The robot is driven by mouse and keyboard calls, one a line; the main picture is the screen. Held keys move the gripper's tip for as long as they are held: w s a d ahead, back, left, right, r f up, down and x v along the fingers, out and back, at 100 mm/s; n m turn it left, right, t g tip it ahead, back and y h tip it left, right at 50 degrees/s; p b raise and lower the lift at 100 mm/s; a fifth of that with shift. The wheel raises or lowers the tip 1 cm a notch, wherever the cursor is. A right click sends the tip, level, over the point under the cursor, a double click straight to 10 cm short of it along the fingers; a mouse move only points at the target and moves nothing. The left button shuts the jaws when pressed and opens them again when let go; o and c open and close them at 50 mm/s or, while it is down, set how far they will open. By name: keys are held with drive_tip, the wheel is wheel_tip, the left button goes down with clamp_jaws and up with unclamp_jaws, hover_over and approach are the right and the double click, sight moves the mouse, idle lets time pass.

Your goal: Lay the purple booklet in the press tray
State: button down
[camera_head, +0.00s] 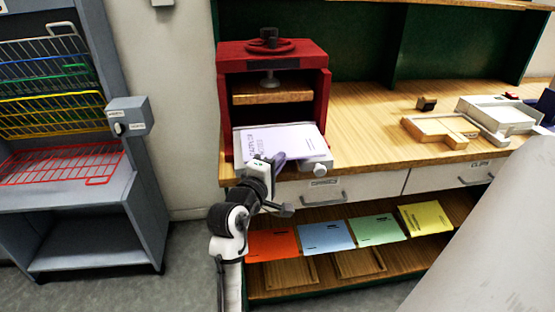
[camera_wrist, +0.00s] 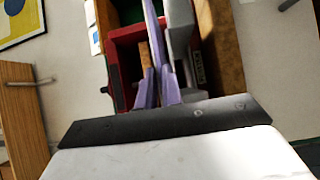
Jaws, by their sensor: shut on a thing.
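The purple booklet (camera_head: 282,139), pale lavender with dark printed text, lies nearly flat over the grey press tray (camera_head: 318,163) at the front of the red press. My gripper (camera_head: 279,160) is at the booklet's near edge, shut on it. In the wrist view the booklet (camera_wrist: 153,35) seems to show as a thin purple strip running up from my gripper (camera_wrist: 166,92), with the grey tray (camera_wrist: 182,30) close beside it. The booklet covers most of the tray floor. I cannot tell whether it rests fully on the tray.
The red press (camera_head: 226,105) stands around the tray, its wooden platen (camera_head: 272,94) raised above. Orange (camera_head: 272,244), blue (camera_head: 325,234), green (camera_head: 378,229) and yellow (camera_head: 425,218) booklets lie on the shelf below. Wooden and white trays (camera_head: 440,131) stand right. A wire rack stands left.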

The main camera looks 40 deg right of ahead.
drive_tip(key=shift+w+d+f, duration=0.1)
drive_tip(key=shift+f, duration=0.4)
drive_tip(key=c, duration=1.5)
unclamp_jaws()
drive_tip(key=shift+f, duration=0.1)
drive_tip(key=b+v, duration=0.3)
drive_tip(key=v, duration=1)
drive_tip(key=shift+a, duration=0.35)
